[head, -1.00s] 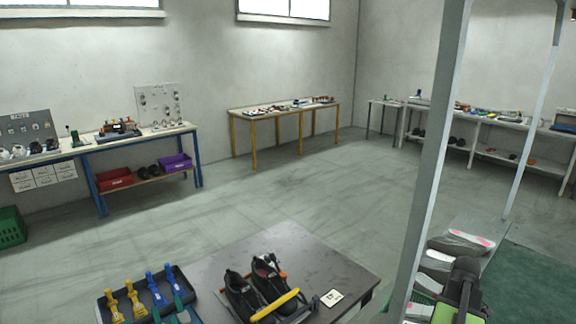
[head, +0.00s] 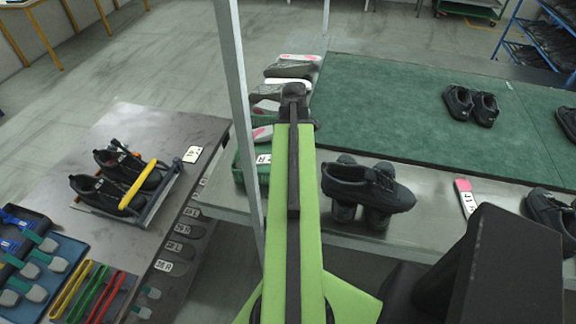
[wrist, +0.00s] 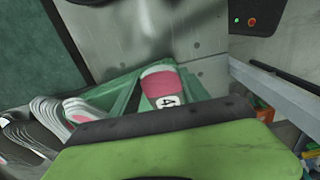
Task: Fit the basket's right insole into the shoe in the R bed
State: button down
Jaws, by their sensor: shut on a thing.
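In the head view my green arm reaches away to my dark gripper (head: 293,93), near the green basket (head: 247,178) and grey insoles. In the wrist view the gripper's dark edge (wrist: 165,118) is shut on an insole (wrist: 162,84) with a pink and grey face and a round white label reading about 4. The green basket wall (wrist: 118,92) is behind it. Two black shoes (head: 104,194) (head: 127,167) sit in a fixture on the dark table at left, a yellow bar across them. I cannot tell which bed is R.
More insoles (head: 290,67) lie in a stack behind the gripper; a row also shows in the wrist view (wrist: 45,122). A grey post (head: 238,110) stands between the table (head: 150,125) and the basket. Black shoes (head: 368,187) stand on the bench by the green mat (head: 420,110).

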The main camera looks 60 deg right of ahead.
jog(key=shift+f+b, duration=2.25)
jog(key=shift+f, duration=0.05)
jog(key=c, duration=0.6)
grip_release()
jog(key=shift+r, duration=0.1)
jog(key=shift+o, duration=0.2)
notch_tip(320, 180, up, 13)
jog(key=p, duration=1.3)
jog(key=shift+a, duration=0.1)
